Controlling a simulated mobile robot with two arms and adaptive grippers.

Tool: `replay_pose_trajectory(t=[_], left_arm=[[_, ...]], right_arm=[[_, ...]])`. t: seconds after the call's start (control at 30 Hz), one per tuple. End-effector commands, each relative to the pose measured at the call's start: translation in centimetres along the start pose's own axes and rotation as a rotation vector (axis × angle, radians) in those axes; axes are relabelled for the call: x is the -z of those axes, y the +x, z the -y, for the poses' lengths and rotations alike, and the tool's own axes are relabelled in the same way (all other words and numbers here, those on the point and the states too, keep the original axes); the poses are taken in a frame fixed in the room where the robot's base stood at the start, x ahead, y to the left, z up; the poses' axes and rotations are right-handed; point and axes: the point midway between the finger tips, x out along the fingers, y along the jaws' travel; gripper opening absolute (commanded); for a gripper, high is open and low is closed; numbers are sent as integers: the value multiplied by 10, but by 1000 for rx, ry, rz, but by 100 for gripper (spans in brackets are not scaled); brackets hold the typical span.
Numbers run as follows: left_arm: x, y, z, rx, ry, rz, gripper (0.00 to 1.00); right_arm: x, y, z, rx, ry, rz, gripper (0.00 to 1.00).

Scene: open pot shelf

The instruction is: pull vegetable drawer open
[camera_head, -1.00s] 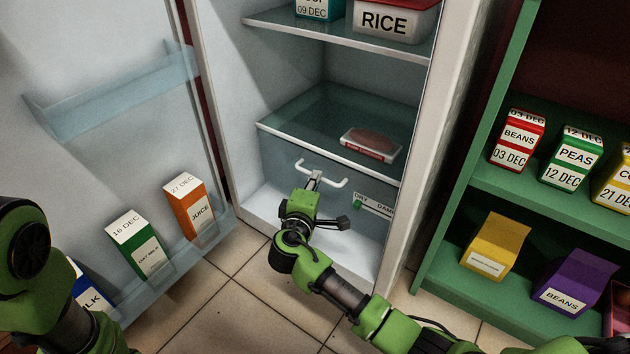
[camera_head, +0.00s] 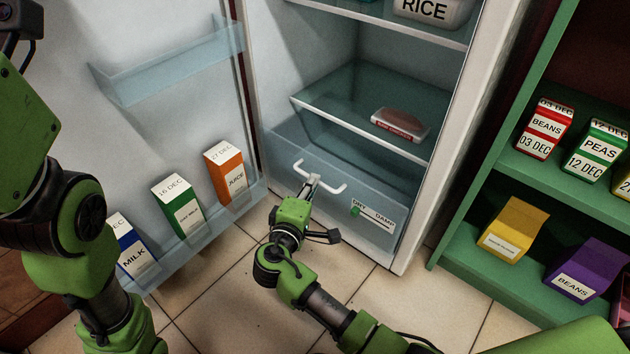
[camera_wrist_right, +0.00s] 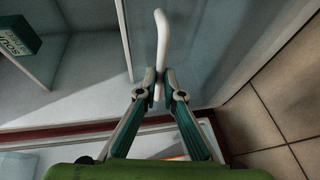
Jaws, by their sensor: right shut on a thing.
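The vegetable drawer (camera_head: 380,202) is a clear, bluish bin at the bottom of the fridge, and it stands partly out. Its white bar handle (camera_head: 334,188) is on the front, with a dry/damp slider label (camera_head: 372,214) to its right. My right gripper (camera_head: 313,184) is shut on the handle near its middle. In the right wrist view the fingertips (camera_wrist_right: 157,88) pinch the white handle (camera_wrist_right: 162,40). My left arm is at the left edge of the head view; its fingers do not show clearly.
The open fridge door at the left holds milk (camera_head: 131,246), oat milk (camera_head: 179,206) and juice (camera_head: 224,173) cartons. A packet of meat (camera_head: 400,125) lies on the glass shelf above the drawer. A green shelf (camera_head: 480,258) with boxes stands at the right. Tiled floor in front is clear.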

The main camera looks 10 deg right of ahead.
Motion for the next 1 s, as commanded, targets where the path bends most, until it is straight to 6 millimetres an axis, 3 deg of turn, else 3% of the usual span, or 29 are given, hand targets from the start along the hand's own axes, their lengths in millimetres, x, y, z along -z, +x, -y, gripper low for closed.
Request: replay_pose_trajectory(t=[0.03, 0.1, 0.13, 0.57, 1.0], left_arm=[[0, 0, 0, 0, 0, 0, 40], [0, 0, 0, -1, 0, -1, 40], [0, 0, 0, -1, 0, -1, 40], [2, 2, -1, -5, 2, -7, 40], [1, 1, 0, -3, 1, -4, 40]], right_arm=[[0, 0, 2, 3, -1, -1, 0], [0, 0, 2, 3, -1, -1, 21], [0, 0, 2, 3, -1, -1, 25], [0, -7, 1, 1, 1, -1, 25], [0, -92, 2, 5, 0, -1, 25]])
